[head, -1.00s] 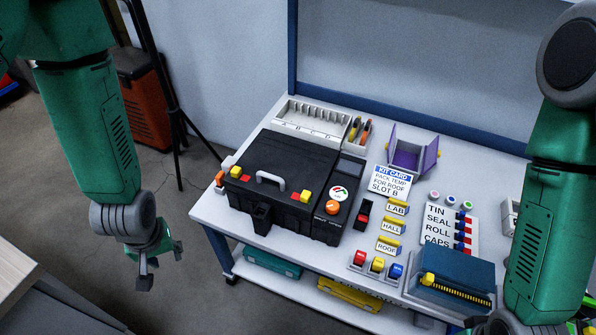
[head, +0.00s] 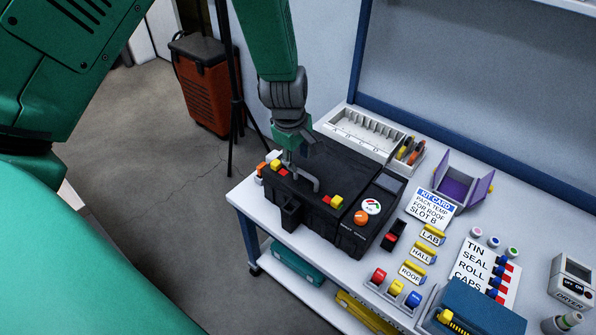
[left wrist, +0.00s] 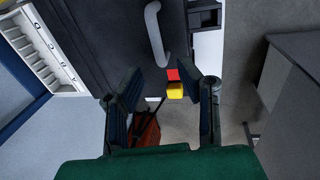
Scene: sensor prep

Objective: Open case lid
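The black case (head: 330,165) stands on the white table with its lid down. My left gripper (head: 289,166) is over the lid's left part, close to the handle's left end. In the left wrist view its fingers (left wrist: 172,72) are apart and empty; the handle (left wrist: 154,35) is ahead of them and a latch (left wrist: 174,84) shows between them. Contact cannot be told. My right gripper is out of view.
A white divided tray (head: 362,132) lies behind the case. The kit card (head: 433,204), a purple open holder (head: 460,188) and several labelled blocks are to the right. An orange case (head: 208,95) and a black stand are on the floor behind left.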

